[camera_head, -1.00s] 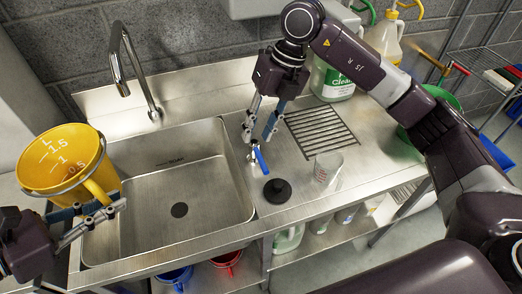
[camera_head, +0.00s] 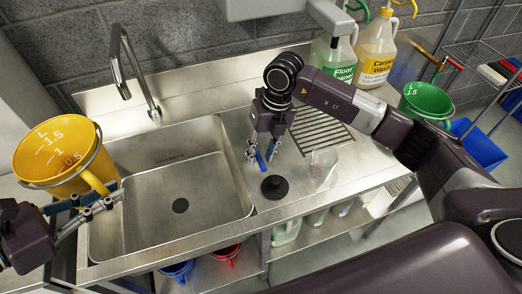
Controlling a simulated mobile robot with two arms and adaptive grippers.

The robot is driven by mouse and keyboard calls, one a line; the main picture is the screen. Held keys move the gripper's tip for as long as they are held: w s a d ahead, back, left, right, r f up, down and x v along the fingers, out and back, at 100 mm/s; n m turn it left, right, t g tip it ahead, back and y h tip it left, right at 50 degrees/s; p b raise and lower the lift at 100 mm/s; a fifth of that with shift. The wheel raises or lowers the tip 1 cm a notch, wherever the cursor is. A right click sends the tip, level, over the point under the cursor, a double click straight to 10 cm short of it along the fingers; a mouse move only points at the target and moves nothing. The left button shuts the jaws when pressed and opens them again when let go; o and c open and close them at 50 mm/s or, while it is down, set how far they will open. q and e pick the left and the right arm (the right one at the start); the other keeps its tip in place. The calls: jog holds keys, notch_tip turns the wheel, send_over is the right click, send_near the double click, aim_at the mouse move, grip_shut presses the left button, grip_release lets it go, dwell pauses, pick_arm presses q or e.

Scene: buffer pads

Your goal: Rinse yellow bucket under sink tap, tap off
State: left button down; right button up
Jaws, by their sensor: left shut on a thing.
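The yellow bucket (camera_head: 55,165), with a measuring scale inside, is held upright at the left, over the left rim of the steel sink (camera_head: 215,185). My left gripper (camera_head: 98,200) is shut on its handle side. The curved tap (camera_head: 118,62) stands behind the sink, and no water shows coming from it. The blue tap lever (camera_head: 260,161) is on the counter right of the basin. My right gripper (camera_head: 262,150) is right above it, pointing down with its fingers apart; contact with the lever cannot be told.
A black stopper (camera_head: 274,188) and a clear measuring cup (camera_head: 323,168) stand on the counter near the drain grille (camera_head: 318,130). Jugs (camera_head: 375,55) and a green bucket (camera_head: 427,102) are at the back right. The basin is empty.

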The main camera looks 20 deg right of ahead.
jog(key=shift+f, duration=0.2)
grip_shut()
jog(key=shift+d, duration=0.1)
dwell(0.4)
